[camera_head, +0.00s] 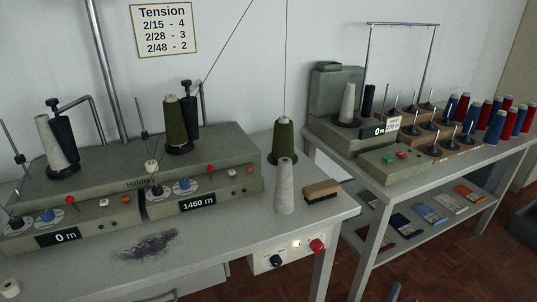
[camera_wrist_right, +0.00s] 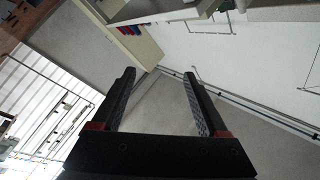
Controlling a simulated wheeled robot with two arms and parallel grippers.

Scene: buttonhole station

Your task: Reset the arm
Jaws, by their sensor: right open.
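My right gripper (camera_wrist_right: 159,74) is open in the right wrist view, its two dark fingers apart with nothing between them. Behind the fingers are a pale wall and floor, tilted in that view. In the head view, only a small dark piece shows at the bottom edge, right of the table leg; it may be the tip of my right gripper (camera_head: 395,291). My left gripper is in neither view.
A winding machine (camera_head: 110,163) stands on the left table (camera_head: 230,235) with grey and green cones. A grey cone (camera_head: 285,188) and a brush (camera_head: 322,190) are near its right edge. A second table (camera_head: 420,180) holds another winder (camera_head: 335,92) and red and blue cones.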

